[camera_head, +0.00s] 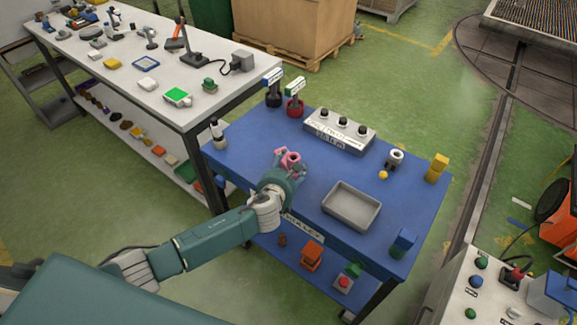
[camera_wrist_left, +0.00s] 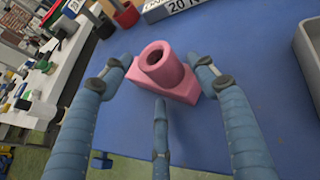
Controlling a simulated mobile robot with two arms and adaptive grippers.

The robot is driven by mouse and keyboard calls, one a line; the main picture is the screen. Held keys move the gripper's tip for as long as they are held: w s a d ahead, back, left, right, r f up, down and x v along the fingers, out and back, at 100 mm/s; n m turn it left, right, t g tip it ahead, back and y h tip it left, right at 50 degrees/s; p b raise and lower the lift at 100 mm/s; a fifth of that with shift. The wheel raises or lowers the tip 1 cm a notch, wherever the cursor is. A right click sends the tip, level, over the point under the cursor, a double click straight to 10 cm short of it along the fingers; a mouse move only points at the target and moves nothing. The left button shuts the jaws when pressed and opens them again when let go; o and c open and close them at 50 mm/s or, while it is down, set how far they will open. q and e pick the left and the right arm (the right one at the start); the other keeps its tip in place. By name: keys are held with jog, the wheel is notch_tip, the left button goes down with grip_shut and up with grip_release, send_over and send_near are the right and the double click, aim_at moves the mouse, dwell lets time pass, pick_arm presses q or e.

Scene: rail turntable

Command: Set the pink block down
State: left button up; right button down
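The pink block (camera_head: 291,160), with a round hollow boss on a flat base, is at the front left of the blue table (camera_head: 245,160). My left gripper (camera_head: 287,168) is around it. In the left wrist view the pink block (camera_wrist_left: 162,78) sits between the three fingers of my left gripper (camera_wrist_left: 160,80). The side fingertips lie against its left and right edges, and the middle finger is at its near side. Whether its underside touches the table cannot be told. My right gripper is not in view.
A grey tray (camera_head: 351,206) stands right of the gripper. A grey control box (camera_head: 339,131) is behind, with black and red cups (camera_head: 294,108) at the back left. Bare tabletop lies between the gripper and the box.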

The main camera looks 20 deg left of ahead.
pick_arm(q)
jog(key=shift+r, duration=0.15)
jog(key=v, duration=1.2)
jog(key=shift+d, duration=0.1)
dwell(0.3)
